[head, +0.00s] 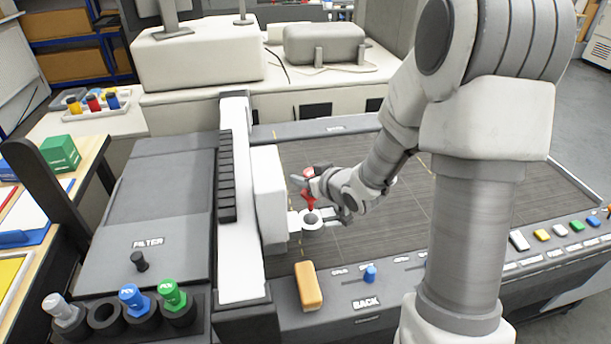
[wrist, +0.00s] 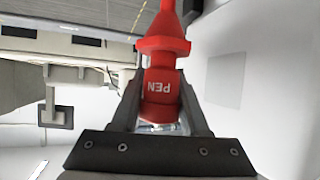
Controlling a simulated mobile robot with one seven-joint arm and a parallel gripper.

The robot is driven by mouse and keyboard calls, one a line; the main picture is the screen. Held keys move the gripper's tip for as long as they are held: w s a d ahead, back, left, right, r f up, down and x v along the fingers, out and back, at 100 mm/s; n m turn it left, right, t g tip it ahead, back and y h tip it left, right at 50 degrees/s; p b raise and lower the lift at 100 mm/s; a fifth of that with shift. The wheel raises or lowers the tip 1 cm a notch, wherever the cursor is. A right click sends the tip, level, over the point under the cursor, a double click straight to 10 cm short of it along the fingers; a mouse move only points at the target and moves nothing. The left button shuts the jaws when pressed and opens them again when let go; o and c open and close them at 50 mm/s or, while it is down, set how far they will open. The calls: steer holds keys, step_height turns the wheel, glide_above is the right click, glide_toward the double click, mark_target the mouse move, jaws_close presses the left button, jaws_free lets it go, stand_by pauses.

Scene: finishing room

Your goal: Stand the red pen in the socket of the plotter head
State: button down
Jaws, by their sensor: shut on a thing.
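My gripper (head: 312,181) is shut on the red pen (head: 310,203), which is lettered PEN in the wrist view (wrist: 163,85). Its fingers clasp the pen's wide body from both sides, and the pen's narrower end points away from my gripper. In the head view the pen points down over the socket (head: 312,222), a white ring with a dark centre on the white plotter head (head: 270,195). The pen's lower end overlaps the ring there. I cannot tell whether it is above the socket or inside it.
A dark rack at front left holds grey (head: 62,309), blue (head: 133,298) and green (head: 173,294) pens and one empty hole (head: 104,314). The plotter bed (head: 400,215) is clear right of the head. An orange block (head: 308,286) and several buttons sit along the front panel.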

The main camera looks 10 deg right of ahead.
steer(key=shift+f, duration=0.15)
steer(key=shift+f+b, duration=1.3)
steer(key=shift+f+b, duration=0.75)
steer(key=shift+f, duration=0.15)
steer(key=shift+f+b, duration=1.8)
steer(key=shift+b, duration=0.05)
steer(key=shift+c, duration=1.6)
jaws_free()
